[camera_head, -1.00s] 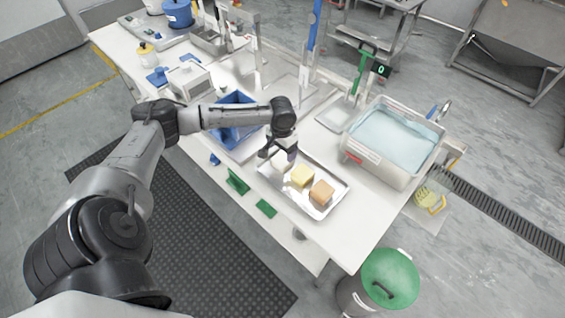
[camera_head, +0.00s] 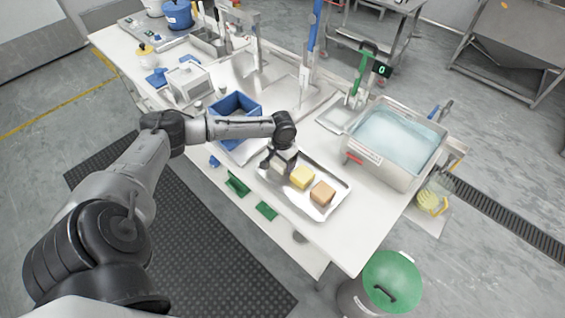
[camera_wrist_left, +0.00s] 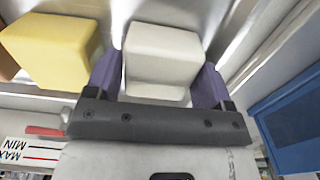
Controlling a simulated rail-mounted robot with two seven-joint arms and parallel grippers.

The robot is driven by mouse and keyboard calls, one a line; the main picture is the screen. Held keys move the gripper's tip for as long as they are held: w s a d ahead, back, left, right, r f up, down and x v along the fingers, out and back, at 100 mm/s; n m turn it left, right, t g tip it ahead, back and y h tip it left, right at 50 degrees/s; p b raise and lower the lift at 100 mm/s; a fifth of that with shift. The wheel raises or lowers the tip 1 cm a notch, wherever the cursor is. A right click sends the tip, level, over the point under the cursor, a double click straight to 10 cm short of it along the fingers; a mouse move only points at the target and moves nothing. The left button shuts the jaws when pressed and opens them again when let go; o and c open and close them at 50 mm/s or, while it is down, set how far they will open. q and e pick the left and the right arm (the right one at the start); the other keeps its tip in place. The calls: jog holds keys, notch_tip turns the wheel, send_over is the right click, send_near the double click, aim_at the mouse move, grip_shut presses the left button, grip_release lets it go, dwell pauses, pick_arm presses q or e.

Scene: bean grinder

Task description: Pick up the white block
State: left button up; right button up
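In the left wrist view the block stands between the two purple fingers of the left gripper (camera_wrist_left: 159,80), one on each side. Little or no gap shows between fingers and block; whether they press on it I cannot tell. The block appears to be at tray level. My right gripper is not in view.
A yellow block (camera_head: 302,177) and a brown block (camera_head: 322,193) share the tray, to the right of the white one. A blue bin (camera_head: 241,103) stands behind the arm. A water-filled metal tub (camera_head: 393,140) is at the right. Green pieces (camera_head: 266,210) lie at the table's front edge.

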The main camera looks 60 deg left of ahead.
pick_arm(q)
jog(key=c, duration=0.6)
